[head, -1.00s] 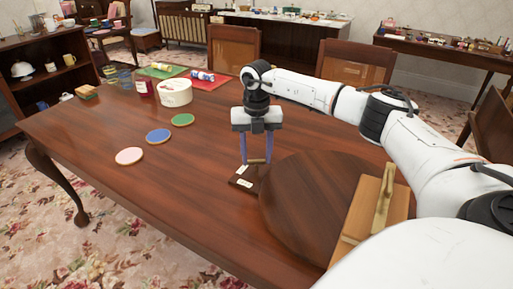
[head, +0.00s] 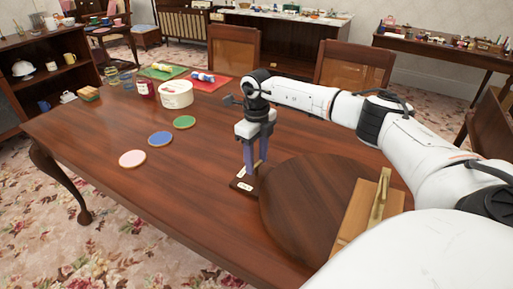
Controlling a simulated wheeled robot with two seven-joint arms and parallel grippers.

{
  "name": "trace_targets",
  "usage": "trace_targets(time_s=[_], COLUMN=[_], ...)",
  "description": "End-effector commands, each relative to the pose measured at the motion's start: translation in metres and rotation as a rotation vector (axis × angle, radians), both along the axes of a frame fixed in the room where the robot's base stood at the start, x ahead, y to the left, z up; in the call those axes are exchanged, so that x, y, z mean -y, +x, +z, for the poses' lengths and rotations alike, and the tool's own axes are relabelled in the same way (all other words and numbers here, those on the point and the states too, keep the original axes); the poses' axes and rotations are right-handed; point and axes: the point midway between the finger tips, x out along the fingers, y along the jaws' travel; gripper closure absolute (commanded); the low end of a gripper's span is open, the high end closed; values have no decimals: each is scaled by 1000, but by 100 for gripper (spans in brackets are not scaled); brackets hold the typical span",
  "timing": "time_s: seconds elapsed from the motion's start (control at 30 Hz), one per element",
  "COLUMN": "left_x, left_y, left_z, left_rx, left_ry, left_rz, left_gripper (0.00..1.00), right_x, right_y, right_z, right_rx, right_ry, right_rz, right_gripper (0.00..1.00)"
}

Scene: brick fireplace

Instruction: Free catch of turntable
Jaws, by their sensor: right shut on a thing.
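The turntable (head: 308,203) is a large round dark wooden disc lying on the table. At its left edge sits the catch, a small dark block (head: 241,182) with white labels. My right gripper (head: 255,168) points down over this block, its blue-grey fingers shut on a part of the catch. The fingers hide most of the held part, so I cannot tell how it is turned. A light wooden piece with an upright handle (head: 380,197) is at the turntable's right side, partly hidden by my arm. My left gripper is not in view.
The wooden table (head: 130,190) is clear at front left. Pink (head: 132,158), blue (head: 160,138) and green (head: 184,122) discs lie left of the gripper. Chairs line the far edge.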

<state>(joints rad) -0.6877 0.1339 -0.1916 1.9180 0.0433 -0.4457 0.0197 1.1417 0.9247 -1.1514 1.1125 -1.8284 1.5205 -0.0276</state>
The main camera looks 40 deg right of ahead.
Motion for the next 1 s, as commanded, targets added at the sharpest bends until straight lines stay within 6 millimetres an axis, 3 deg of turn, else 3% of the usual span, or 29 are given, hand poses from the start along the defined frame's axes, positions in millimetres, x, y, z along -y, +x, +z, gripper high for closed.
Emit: trace_targets(time_s=[0.3, 0.83, 0.87, 0.93, 1.0], left_x=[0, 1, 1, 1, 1], left_y=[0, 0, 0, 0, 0], left_z=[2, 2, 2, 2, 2], left_rx=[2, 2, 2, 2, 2], left_ry=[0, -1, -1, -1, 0], left_rz=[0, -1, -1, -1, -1], left_gripper=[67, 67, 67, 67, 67], right_x=[0, 0, 0, 0, 0], right_y=[0, 0, 0, 0, 0], right_z=[0, 0, 0, 0, 0], right_rx=[1, 1, 1, 1, 1], right_ry=[1, -1, -1, 0, 0], right_rz=[110, 132, 132, 132, 131], right_gripper=[79, 79, 51, 39, 38])
